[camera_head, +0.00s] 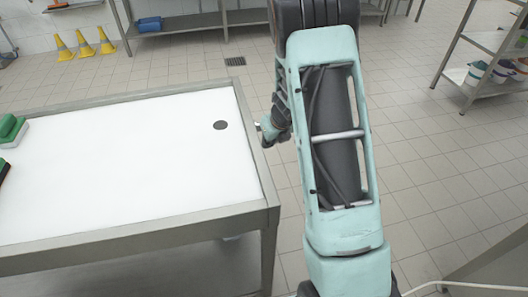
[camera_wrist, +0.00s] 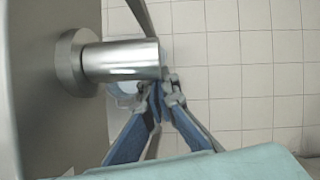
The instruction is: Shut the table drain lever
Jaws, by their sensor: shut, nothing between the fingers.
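The table (camera_head: 130,230) has a white top inside a grey metal rim, with a dark round drain hole (camera_head: 220,125) near its right end. In the wrist view, a metal drain pipe (camera_wrist: 122,61) with a round flange (camera_wrist: 72,62) sticks out from a grey metal surface. A thin grey strip (camera_wrist: 139,14) rises above the pipe's end and looks like the lever; its set position is hard to tell. My gripper (camera_wrist: 164,84) is shut and empty beside the pipe's end. I cannot tell whether it touches. In the head view, my wrist is beside the table's right edge.
Green sponge-like items (camera_head: 12,130) lie at the table's left. Yellow cones (camera_head: 83,43) stand by the back wall. A shelf with buckets (camera_head: 478,70) is at the right. The tiled floor right of the table is mostly clear.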

